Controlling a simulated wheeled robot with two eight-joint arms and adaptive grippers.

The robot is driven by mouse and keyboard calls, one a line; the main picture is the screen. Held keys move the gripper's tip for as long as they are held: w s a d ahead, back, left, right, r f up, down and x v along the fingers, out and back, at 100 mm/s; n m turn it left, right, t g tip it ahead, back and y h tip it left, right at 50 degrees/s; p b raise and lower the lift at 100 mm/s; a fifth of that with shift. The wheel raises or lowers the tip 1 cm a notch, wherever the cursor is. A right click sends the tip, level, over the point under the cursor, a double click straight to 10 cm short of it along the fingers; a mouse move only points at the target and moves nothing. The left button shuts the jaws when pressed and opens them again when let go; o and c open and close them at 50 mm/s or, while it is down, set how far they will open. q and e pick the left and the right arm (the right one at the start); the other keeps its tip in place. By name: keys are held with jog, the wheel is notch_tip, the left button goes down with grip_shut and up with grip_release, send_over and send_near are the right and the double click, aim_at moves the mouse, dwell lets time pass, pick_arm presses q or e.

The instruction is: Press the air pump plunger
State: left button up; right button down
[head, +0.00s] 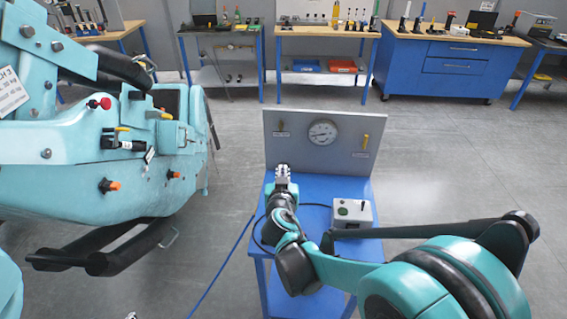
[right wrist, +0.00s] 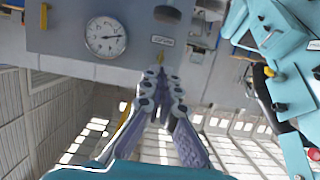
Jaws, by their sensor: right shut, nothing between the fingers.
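My right gripper (head: 283,170) is shut and empty, over the left part of the blue stand (head: 315,187), in front of the grey panel (head: 345,160). In the right wrist view its closed fingers (right wrist: 163,75) point up toward the panel, near a yellow lever and label. A small dark part (right wrist: 167,14) lies beyond the fingertips; I cannot tell whether it is the pump plunger. I cannot clearly make out the plunger in the head view, where my gripper and arm cover that part of the stand. My left gripper is not in view.
The panel bears a round gauge (head: 323,132) and a yellow lever (head: 365,142). A grey box with a green button (head: 343,211) sits on the stand's right side. A teal coaster car (head: 100,170) stands at left. Workbenches line the back; the floor between is clear.

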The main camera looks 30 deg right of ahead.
jog(key=shift+w+d, duration=0.1)
jog(key=shift+w, duration=0.05)
jog(key=b, duration=0.3)
send_over(284, 163)
jog(key=s+a, duration=0.2)
jog(key=s, duration=0.1)
notch_tip(284, 163, down, 3)
jog(key=shift+w+d+r, duration=0.1)
jog(key=shift+d, duration=0.05)
notch_tip(284, 163, down, 2)
jog(key=shift+f+b, duration=0.25)
jog(key=shift+b, duration=0.15)
jog(key=shift+f, duration=0.5)
jog(key=shift+f, duration=0.1)
jog(key=f+b, duration=0.5)
jog(key=shift+s+a+f, duration=0.2)
jog(key=shift+s, duration=0.05)
